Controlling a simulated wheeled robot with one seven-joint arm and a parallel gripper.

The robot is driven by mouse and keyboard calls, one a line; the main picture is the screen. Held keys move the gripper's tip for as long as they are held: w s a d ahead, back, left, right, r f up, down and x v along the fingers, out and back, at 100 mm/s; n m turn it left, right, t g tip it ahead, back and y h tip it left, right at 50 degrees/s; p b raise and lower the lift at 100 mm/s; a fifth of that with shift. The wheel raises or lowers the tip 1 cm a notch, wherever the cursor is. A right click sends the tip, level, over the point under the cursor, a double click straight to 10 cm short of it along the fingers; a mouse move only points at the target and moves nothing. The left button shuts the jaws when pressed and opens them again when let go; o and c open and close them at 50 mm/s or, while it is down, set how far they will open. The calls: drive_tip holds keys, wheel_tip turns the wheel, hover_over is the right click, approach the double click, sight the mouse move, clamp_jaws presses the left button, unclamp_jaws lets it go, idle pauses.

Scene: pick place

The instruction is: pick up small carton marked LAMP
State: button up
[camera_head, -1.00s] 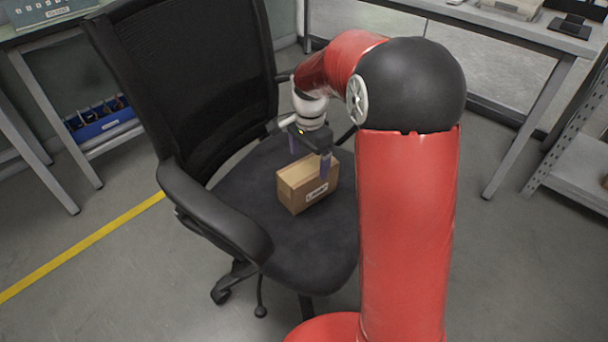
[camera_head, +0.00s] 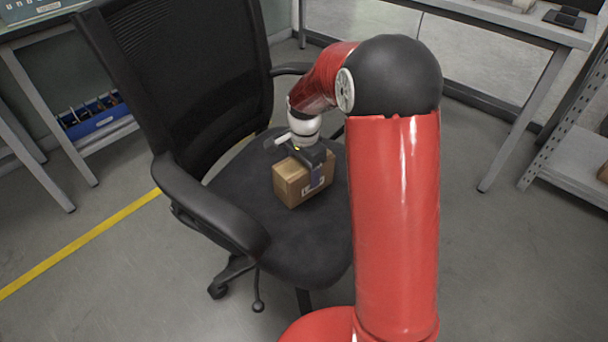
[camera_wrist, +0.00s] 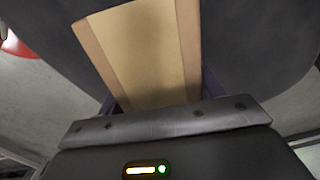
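The small brown carton (camera_head: 290,187) stands on the seat of a black office chair (camera_head: 285,240). Its white label is on the front face, partly covered by a finger and too small to read. My gripper (camera_head: 308,170) is down over the carton, with one purple finger against or just in front of the labelled face; the other finger is hidden in the head view. In the wrist view the carton's taped top (camera_wrist: 150,50) lies between the two fingers of my gripper (camera_wrist: 160,95), one close along each side. I cannot tell whether they press on it.
The chair's backrest (camera_head: 185,75) rises behind and left of the carton, and its armrest (camera_head: 210,205) stands at the front left. A workbench with a blue bin (camera_head: 95,118) is at the left. A table (camera_head: 500,25) and metal shelf (camera_head: 575,165) are at the right.

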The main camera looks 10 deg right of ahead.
drive_tip(key=c, duration=0.6)
drive_tip(key=shift+r, duration=0.1)
